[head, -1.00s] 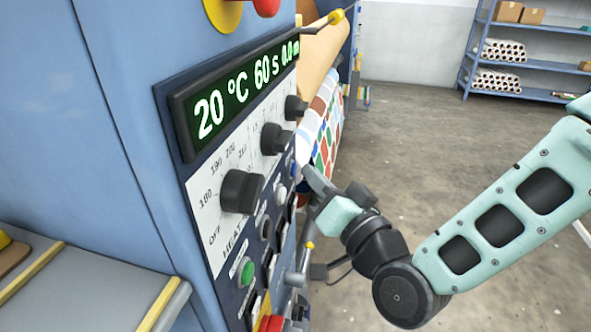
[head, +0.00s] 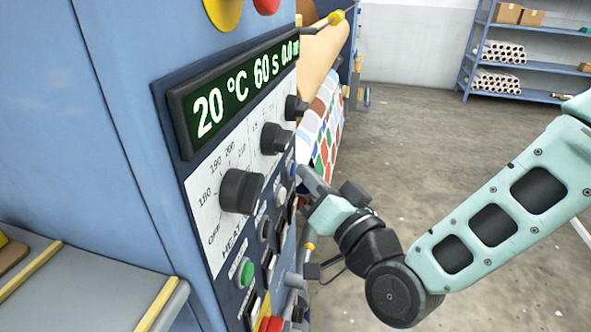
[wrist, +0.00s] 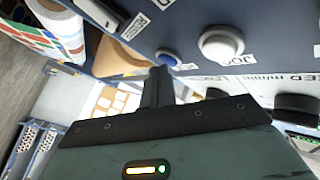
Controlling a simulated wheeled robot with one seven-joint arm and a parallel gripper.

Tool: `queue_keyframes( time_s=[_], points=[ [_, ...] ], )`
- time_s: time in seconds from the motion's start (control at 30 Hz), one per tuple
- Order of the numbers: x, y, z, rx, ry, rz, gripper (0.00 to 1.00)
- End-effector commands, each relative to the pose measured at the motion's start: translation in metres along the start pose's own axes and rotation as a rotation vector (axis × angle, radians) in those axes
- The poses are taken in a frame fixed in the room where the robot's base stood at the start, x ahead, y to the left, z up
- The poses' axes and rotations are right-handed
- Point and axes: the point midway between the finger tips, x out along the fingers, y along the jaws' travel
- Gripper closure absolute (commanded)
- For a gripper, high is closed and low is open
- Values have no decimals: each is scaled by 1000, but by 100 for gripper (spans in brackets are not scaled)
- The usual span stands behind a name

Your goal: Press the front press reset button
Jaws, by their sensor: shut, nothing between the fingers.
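The press control panel (head: 222,262) is on the left, seen at a slant. A small blue button (head: 291,168) sits near its far edge and also shows in the wrist view (wrist: 168,57); I cannot read a reset label on it. Beside it is a larger white round button (wrist: 221,44) with a label that seems to read JOG. My gripper (head: 303,173) is shut and empty, its fingertips close to the blue button. In the wrist view the fingertips (wrist: 158,76) lie just below the blue button; I cannot tell whether they touch it.
Black knobs (head: 241,191) stick out from the panel below a green-lit display (head: 236,95). A green button (head: 246,272) is lower down. A grey ledge (head: 75,290) is at lower left. The floor at right is open, with a blue shelf (head: 520,60) behind.

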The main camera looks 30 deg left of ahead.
Motion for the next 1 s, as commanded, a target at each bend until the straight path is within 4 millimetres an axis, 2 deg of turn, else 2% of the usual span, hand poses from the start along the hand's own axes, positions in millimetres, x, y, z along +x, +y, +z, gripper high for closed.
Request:
queue_keyframes(
  time_s=[0.43, 1.0],
  points=[
    [0, -1, 1, 0, -1, -1, 100],
    [-10, 7, -7, 0, -1, -1, 100]
  ],
)
